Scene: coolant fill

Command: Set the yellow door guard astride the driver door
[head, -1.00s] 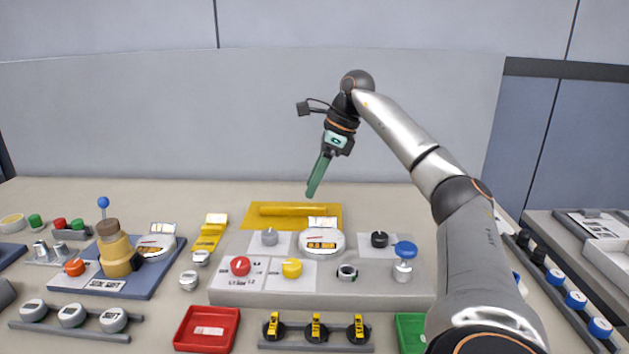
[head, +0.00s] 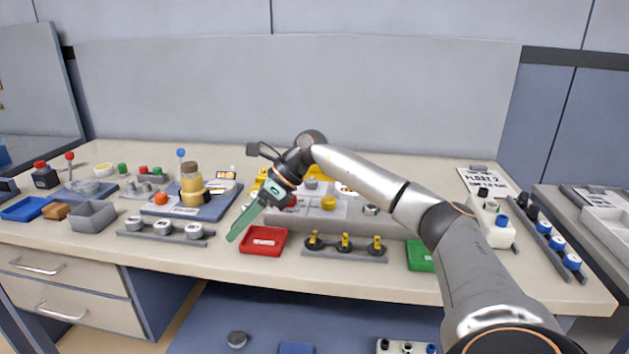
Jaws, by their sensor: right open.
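My right gripper (head: 243,222) has green fingers. It is open and empty, pointing down and left above the bench, just left of the red tray in the picture. A bit of yellow (head: 322,168) shows behind my right arm at the back of the grey control console (head: 395,225); most of it is hidden. I cannot tell whether it is the door guard. I cannot make out a driver door for certain. My left gripper is not in view.
The red tray (head: 263,240) and a rack of black-and-yellow knobs (head: 344,254) stand at the front. A green tray (head: 420,256) is to their right. A blue board (head: 160,207) bears a tan cylinder (head: 192,188). The bench's front strip is mostly clear.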

